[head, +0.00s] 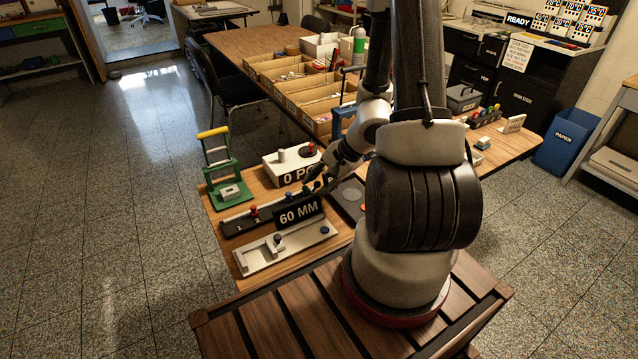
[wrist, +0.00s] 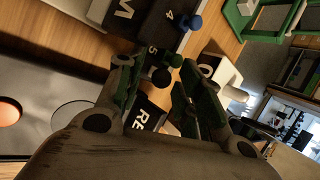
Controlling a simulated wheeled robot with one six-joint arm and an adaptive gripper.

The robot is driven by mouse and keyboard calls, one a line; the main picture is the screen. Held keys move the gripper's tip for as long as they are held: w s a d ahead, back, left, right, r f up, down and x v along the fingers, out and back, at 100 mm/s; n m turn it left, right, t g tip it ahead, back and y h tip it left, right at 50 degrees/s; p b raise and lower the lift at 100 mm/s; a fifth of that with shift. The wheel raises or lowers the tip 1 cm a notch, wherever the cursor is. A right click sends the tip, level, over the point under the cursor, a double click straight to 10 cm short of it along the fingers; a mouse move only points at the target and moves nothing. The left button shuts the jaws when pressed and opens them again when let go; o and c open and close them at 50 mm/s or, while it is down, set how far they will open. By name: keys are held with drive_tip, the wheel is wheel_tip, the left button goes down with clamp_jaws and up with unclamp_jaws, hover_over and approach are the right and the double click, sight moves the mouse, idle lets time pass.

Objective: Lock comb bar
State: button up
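A long black bar (head: 240,222) with numbered positions and coloured knobs lies on the near end of the wooden table; it seems to be the comb bar. It also shows in the wrist view (wrist: 150,22), with a blue knob (wrist: 194,22) by the 4 and a dark round knob (wrist: 161,76) by the 5. My gripper (head: 322,185) is low over the bar's right end. In the wrist view my gripper (wrist: 158,85) has its two fingers apart, with the dark knob seen between them. I cannot tell whether they touch it.
A "60 MM" sign (head: 299,214) stands in front of the bar. A silver fixture (head: 260,256) lies nearer. A green press with a yellow handle (head: 228,172) stands at the left, a white box (head: 285,165) behind. Wooden compartment trays (head: 300,92) stand farther back.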

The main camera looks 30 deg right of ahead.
drive_tip(key=v, duration=1.2)
drive_tip(key=shift+f, duration=0.1)
